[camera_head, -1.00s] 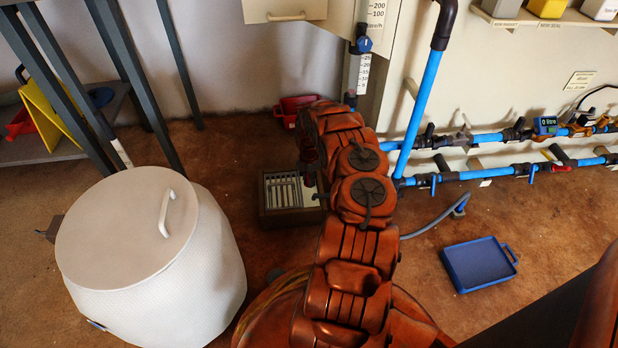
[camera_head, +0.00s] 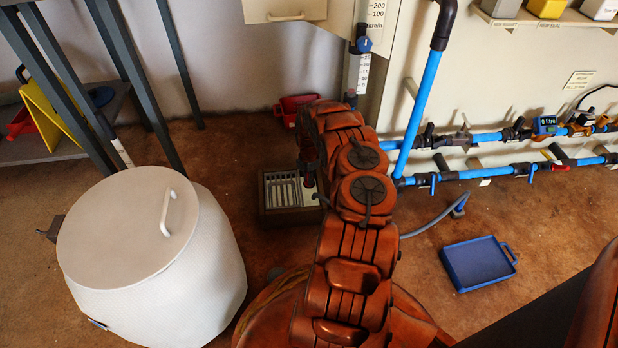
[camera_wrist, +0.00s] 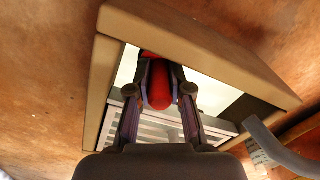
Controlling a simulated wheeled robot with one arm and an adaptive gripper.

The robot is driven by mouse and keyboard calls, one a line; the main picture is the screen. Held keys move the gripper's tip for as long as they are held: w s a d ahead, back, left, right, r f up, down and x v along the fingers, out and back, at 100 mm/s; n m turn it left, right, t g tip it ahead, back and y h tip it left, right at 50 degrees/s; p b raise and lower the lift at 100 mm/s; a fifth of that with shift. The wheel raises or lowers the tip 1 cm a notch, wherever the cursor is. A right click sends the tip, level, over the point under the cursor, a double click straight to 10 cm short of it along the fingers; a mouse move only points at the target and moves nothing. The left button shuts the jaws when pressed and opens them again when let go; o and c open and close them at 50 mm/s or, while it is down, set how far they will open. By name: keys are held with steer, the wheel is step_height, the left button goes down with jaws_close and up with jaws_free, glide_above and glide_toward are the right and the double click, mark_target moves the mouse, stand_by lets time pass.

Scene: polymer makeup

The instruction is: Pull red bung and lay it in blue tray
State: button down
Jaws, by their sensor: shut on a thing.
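The red bung (camera_wrist: 158,87) shows in the wrist view between the fingers of my gripper (camera_wrist: 160,92), which is shut on it. Behind it is the grated drain box (camera_wrist: 105,85) with a pale frame; I cannot tell whether the bung is still seated in it. In the head view the drain box (camera_head: 268,214) stands on the floor beside my arm, and my gripper (camera_head: 308,180) points down at its right part. The bung is hidden there. The blue tray (camera_head: 478,262) lies on the floor to the right and looks empty.
A white lidded drum (camera_head: 150,265) stands at the left. A red bin (camera_head: 289,108) is by the back wall. Blue pipes (camera_head: 470,139) with valves run along the wall at right. A grey hose (camera_head: 430,226) lies between drain box and tray.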

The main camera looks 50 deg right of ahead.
steer(key=shift+r+p, duration=0.55)
steer(key=shift+p, duration=0.1)
stand_by(0.5)
steer(key=shift+r+p, duration=1.7)
steer(key=shift+p, duration=0.1)
steer(key=shift+w+r, duration=0.1)
